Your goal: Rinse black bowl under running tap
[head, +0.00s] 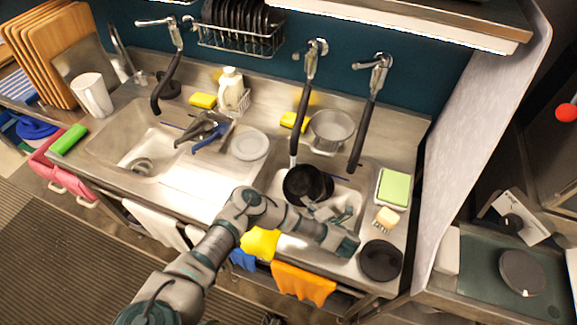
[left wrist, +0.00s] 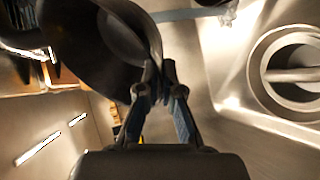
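The black bowl (head: 304,181) is in the right sink basin (head: 345,196), below the end of a black tap spout (head: 299,118). A short pale streak, seemingly water, runs from that spout down to the bowl. My left gripper (head: 314,205) reaches in from the lower left to the bowl's near right rim. In the left wrist view, the fingers of my left gripper (left wrist: 160,72) are closed at the rim of the black bowl (left wrist: 92,52), which fills the upper left. The bowl's contents are too dark to tell. My right gripper does not show.
A steel pot (head: 332,128) stands behind the basin. A green sponge on a tray (head: 394,188) and a black round item (head: 380,260) lie to the right. A second spout (head: 364,130) hangs close by. A white plate (head: 249,145) lies left of the basin.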

